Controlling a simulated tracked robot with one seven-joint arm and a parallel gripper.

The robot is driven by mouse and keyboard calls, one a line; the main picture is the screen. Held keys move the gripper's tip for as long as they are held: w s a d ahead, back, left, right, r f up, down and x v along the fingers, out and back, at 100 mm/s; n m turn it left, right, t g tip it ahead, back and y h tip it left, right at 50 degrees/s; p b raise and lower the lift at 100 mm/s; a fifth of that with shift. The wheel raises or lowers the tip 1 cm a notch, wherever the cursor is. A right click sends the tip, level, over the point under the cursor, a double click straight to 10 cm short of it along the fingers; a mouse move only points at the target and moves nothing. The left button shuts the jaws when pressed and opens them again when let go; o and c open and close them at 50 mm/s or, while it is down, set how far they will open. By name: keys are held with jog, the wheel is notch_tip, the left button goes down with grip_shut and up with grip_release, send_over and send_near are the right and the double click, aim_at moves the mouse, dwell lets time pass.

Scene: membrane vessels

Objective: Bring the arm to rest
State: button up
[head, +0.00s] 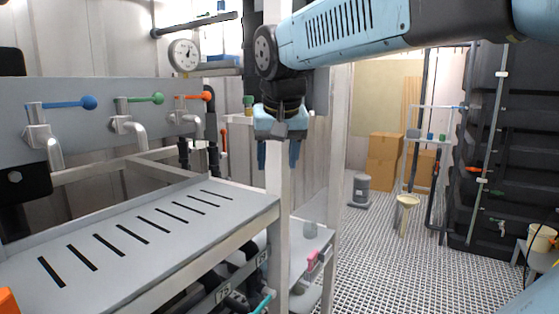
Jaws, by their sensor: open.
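My gripper (279,154) hangs at the centre of the head view with its two blue fingers pointing down. The fingers are apart and nothing shows between them except the pale upright post (279,195) behind. My light-blue arm reaches in from the upper right to the wrist above the gripper. The gripper is in front of the post and to the right of the slotted grey tray top (150,225). I cannot tell how far it is from the post.
Blue (88,103), green (158,97) and orange (206,96) tap levers line the panel at left. A lower shelf (318,238) holds small items. Cardboard boxes (384,160), a stool (407,203) and dark stacked tanks (500,130) stand at right. The grated floor (375,265) is largely clear.

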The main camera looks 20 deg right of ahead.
jog(key=shift+s+f, duration=0.3)
jog(key=shift+d, duration=0.1)
jog(key=s+d+f+n+t+y, duration=0.1)
jog(key=s+f+n, duration=0.1)
jog(key=s+f, duration=0.7)
jog(key=shift+d+f+n, duration=0.2)
jog(key=shift+f+n, duration=0.1)
jog(key=shift+f, duration=0.55)
jog(key=shift+s, duration=0.1)
